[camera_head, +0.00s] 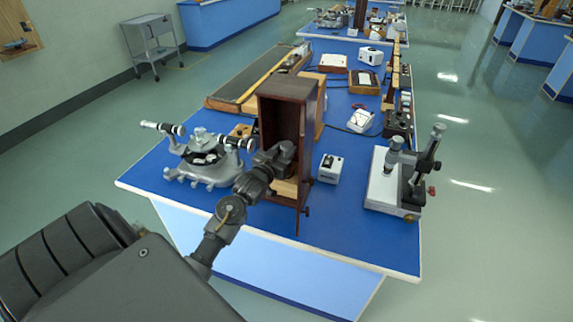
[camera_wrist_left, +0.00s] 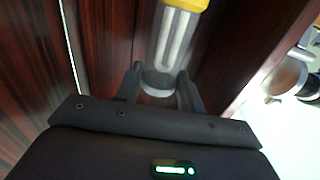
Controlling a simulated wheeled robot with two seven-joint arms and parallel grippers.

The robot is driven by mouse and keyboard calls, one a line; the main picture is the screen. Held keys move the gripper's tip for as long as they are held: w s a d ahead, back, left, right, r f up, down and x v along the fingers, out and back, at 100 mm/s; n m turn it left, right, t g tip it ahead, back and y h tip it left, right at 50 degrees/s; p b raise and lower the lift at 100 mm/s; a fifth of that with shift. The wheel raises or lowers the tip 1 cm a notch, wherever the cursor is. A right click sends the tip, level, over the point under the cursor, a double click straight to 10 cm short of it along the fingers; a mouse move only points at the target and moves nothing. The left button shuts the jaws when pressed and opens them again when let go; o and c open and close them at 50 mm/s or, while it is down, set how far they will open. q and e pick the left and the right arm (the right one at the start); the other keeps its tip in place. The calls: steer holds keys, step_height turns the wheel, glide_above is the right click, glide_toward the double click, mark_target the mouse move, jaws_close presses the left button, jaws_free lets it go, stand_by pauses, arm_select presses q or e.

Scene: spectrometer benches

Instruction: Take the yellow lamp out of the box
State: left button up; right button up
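A tall dark-brown wooden box (camera_head: 271,98) stands upright on the blue bench, its open side facing me. My left gripper (camera_head: 284,152) reaches into its lower part. In the left wrist view the lamp (camera_wrist_left: 172,45) shows inside the box, with a yellow part at the top, pale tubes and a round grey base. The fingers of my left gripper (camera_wrist_left: 160,78) are on both sides of the grey base. I cannot tell whether they touch it. In the head view I cannot make out the lamp. My right gripper is not in view.
A grey metal instrument (camera_head: 205,160) stands left of the box. A small white device (camera_head: 330,168) and a pale instrument with dark columns (camera_head: 384,182) stand to the right. A long wooden case (camera_head: 240,92) lies behind.

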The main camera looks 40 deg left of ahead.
arm_select(q)
jaws_close()
steer(key=shift+s+r+b, duration=0.15)
steer(key=shift+r+b, duration=0.15)
steer(key=shift+b, duration=0.15)
step_height(320, 180, up, 6)
steer(key=b, duration=0.1)
steer(key=s+d+p, duration=0.1)
steer(key=s+d, duration=0.2)
steer(key=s, duration=0.6)
steer(key=s+d, duration=0.3)
steer(key=s, duration=0.6)
steer(key=shift+s+d+r+p, duration=0.25)
steer(key=shift+s+d+p, duration=0.05)
steer(key=shift+p, duration=0.1)
